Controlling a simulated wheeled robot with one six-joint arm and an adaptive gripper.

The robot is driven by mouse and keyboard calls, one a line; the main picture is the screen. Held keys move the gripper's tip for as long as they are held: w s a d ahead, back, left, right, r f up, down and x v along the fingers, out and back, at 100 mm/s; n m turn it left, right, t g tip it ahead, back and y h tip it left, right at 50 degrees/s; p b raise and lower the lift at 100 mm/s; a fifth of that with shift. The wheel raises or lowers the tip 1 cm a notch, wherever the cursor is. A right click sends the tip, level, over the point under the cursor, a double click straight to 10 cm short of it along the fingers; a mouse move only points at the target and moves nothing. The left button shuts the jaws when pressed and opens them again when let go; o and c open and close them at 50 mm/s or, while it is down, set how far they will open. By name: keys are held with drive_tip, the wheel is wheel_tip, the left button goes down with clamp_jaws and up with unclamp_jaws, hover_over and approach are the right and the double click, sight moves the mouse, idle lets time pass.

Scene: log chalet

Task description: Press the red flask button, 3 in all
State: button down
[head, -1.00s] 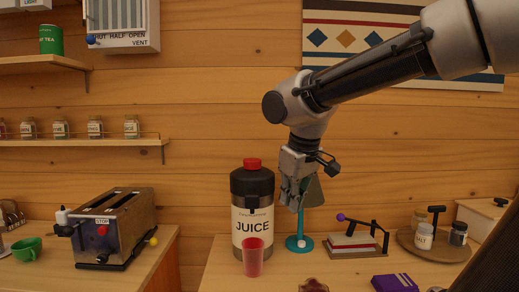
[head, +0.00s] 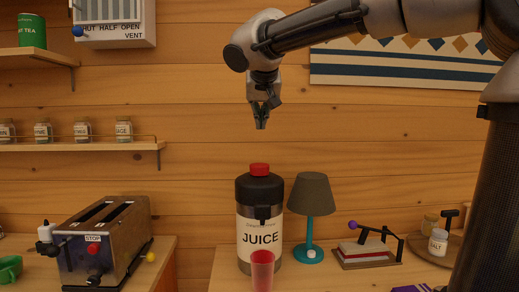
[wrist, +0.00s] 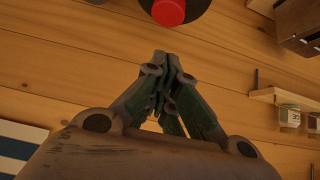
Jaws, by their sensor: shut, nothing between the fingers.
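The juice flask (head: 260,220) is a dark, tall flask with a white JUICE label. It stands upright near the front of the counter. Its red button (head: 259,169) is on top of the black lid; in the wrist view the red button (wrist: 168,11) shows at the top edge, partly cut off. My gripper (head: 261,126) points down, above the flask with a clear gap between its fingertips and the button. Its fingers are shut and empty. A red cup (head: 262,270) stands in front of the flask, cut off by the lower picture edge.
A lamp (head: 311,198) with a teal base stands just right of the flask. A toaster (head: 105,236) is on a separate counter at left. A press-like device (head: 365,247) and jars (head: 438,242) are at right. The wall space around my gripper is clear.

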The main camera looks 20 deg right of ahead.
hover_over(259, 164)
drive_tip(key=f, duration=0.7)
drive_tip(key=shift+s+f, duration=0.2)
drive_tip(key=shift+s, duration=0.15)
wheel_tip(259, 164, down, 2)
drive_tip(key=shift+s+a+f, duration=0.1)
drive_tip(key=shift+s+f, duration=0.05)
drive_tip(key=shift+f, duration=0.65)
drive_tip(key=shift+f, duration=1.25)
wheel_tip(259, 164, up, 4)
drive_tip(key=shift+r, duration=0.2)
drive_tip(key=v, duration=1)
